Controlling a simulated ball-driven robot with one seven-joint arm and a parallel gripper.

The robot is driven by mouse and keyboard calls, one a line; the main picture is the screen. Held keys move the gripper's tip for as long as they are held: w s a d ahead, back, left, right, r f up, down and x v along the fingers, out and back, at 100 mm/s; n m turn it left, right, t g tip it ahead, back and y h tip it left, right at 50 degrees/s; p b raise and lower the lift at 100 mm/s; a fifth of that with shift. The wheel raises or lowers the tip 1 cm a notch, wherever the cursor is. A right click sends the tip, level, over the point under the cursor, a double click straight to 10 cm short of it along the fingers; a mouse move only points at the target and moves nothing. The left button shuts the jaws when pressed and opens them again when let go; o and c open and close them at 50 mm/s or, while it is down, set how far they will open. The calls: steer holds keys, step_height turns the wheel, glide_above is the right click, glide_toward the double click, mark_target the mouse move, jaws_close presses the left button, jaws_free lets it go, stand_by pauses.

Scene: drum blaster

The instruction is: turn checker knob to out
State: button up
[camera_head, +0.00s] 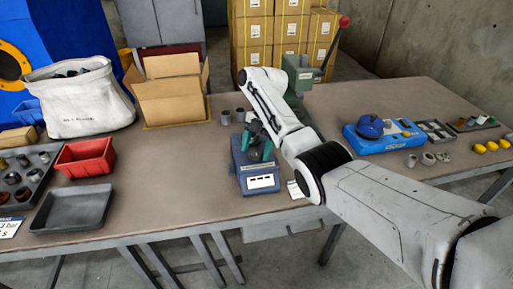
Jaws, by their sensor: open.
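A small dark-blue box device (254,172) with a white label on its front stands near the table's front edge, in the middle of the view; it looks like the checker. My gripper (257,150), with green fingers, is over the top of this device, pointing down. It is open, around or just above a dark part on top. The knob itself is too small and too covered by the fingers to make out, so its setting and any contact cannot be told.
A blue unit (385,135) with a round blue top stands to the right. A green press (299,73) with a red-ended lever is behind my arm. A cardboard box (170,92), white sack (82,100), red bin (86,157) and grey tray (72,208) are left. Table left of the device is clear.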

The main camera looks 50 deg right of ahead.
steer(key=s+p+v, duration=0.1)
steer(key=p+v, duration=0.2)
steer(key=v, duration=0.7)
steer(key=shift+w+r, duration=0.3)
steer(key=shift+w, duration=0.15)
steer(key=shift+d, duration=0.15)
